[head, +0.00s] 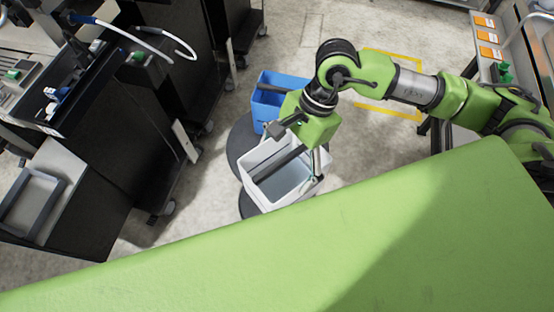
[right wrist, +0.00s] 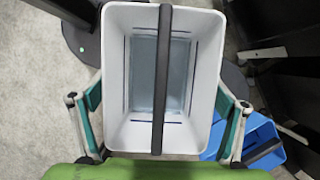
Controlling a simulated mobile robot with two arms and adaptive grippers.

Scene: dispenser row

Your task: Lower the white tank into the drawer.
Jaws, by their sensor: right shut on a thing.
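The white tank (head: 254,188) is an open box with a dark bar across its mouth, near the middle of the head view. In the right wrist view the white tank (right wrist: 204,72) fills the middle, its inside appearing empty. My right gripper (head: 292,152) is shut on it, with a finger against each of two opposite sides. Whether the tank hangs free or touches something below is unclear. I cannot clearly make out an open drawer; a grey recessed tray-like part (head: 28,208) with a dark frame is at the far left. My left gripper is out of view.
A blue tank (head: 264,112) with a dark bar stands just behind the white one; it also shows in the right wrist view (right wrist: 270,148). Black cabinets (head: 160,130) on castors line the left. Open floor lies between them and the white tank. A bench with orange labels (head: 488,38) is at right.

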